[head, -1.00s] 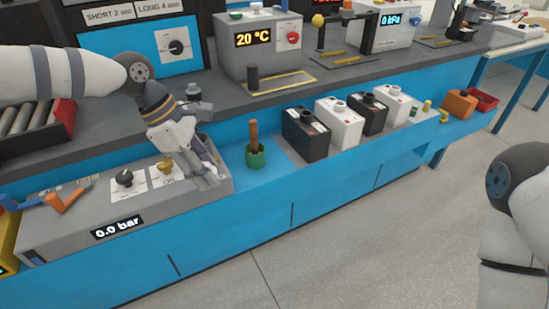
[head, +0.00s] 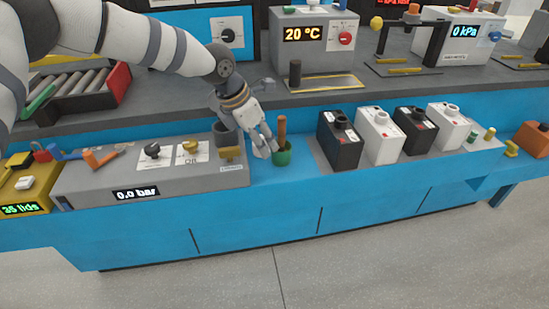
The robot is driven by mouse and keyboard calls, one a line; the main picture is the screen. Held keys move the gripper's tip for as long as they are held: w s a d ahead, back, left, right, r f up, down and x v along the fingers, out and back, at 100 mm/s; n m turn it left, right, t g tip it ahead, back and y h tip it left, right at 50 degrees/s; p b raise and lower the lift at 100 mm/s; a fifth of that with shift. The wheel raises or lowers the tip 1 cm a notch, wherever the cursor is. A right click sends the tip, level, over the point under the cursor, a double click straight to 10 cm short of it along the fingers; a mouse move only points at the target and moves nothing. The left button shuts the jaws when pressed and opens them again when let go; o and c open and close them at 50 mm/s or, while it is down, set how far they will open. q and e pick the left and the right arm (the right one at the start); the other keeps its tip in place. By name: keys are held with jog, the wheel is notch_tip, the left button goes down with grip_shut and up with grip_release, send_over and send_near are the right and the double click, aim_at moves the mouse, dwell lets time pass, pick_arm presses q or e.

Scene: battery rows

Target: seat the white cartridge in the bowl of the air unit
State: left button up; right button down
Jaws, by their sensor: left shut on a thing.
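The grey air unit (head: 90,185) lies on the lower blue shelf, with "0.0 bar" on its display. A dark grey round bowl (head: 226,136) shows at its right end, beside a brass-coloured part (head: 231,153). My left gripper (head: 267,149) is shut, to the right of the air unit and just left of the green pot (head: 283,156). A pale piece at its fingertips appears to be the white cartridge, but pale fingers hide most of it. The inside of the bowl cannot be seen. My right gripper is out of view.
A brown handle (head: 282,128) stands upright in the green pot, very close to my left fingers. Black and white batteries (head: 380,138) stand in a row to the right. The upper bench (head: 330,95) runs behind my left arm.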

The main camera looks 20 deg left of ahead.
aim_at(262, 169)
pick_arm(q)
notch_tip(262, 169, down, 6)
jog(key=shift+r, duration=0.2)
jog(key=shift+f, duration=0.15)
jog(key=o, duration=1.1)
jog(key=shift+c, duration=0.2)
